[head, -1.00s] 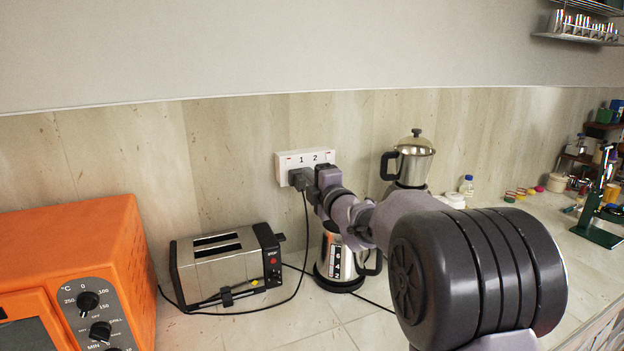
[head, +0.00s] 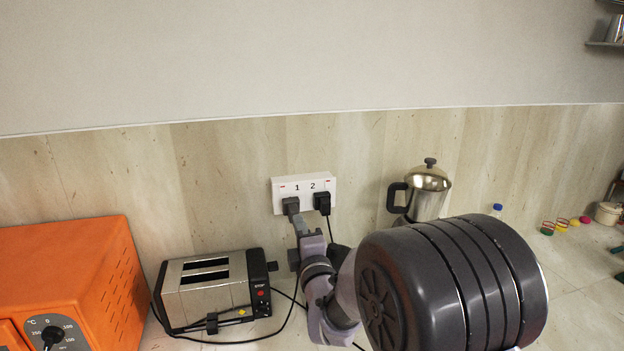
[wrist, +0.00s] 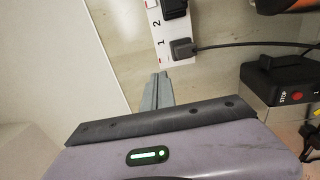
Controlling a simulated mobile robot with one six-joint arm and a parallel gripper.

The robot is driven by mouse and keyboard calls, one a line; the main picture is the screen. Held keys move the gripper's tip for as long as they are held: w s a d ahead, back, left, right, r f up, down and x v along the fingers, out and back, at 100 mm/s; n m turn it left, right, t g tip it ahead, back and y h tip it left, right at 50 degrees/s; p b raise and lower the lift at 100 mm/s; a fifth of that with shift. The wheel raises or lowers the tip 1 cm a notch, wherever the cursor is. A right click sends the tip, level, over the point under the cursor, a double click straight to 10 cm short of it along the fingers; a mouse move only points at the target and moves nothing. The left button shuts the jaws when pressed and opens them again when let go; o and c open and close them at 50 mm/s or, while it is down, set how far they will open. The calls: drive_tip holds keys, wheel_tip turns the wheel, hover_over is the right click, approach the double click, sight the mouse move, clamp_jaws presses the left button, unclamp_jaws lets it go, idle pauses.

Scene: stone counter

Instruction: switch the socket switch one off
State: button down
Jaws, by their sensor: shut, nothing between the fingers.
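The white double socket (head: 304,184) is on the wall, marked 1 and 2, with small red marks near its ends. A dark grey plug (head: 291,206) is in socket one and a black plug (head: 322,202) is in socket two. In the wrist view the socket (wrist: 160,30) is at the top, with plug one (wrist: 183,48) close to my fingers. My gripper (wrist: 158,80) is shut and empty, its fingertips pointing at the socket's number-one end. In the head view my gripper (head: 299,222) is just below plug one. Whether it touches anything, and the switch positions, I cannot tell.
A toaster (head: 212,285) stands below left of the socket, with cords around it. An orange oven (head: 80,270) is at the left. A steel jug (head: 426,190) stands to the right. The wall above the socket is clear.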

sight(283, 186)
drive_tip(key=x, duration=1.3)
drive_tip(key=shift+w+a, duration=0.3)
drive_tip(key=shift+a, duration=0.15)
drive_tip(key=shift+w, duration=0.1)
drive_tip(key=shift+r+b, duration=0.3)
drive_tip(key=shift+b, duration=0.4)
drive_tip(key=shift+r+g, duration=0.5)
drive_tip(key=shift+r, duration=0.25)
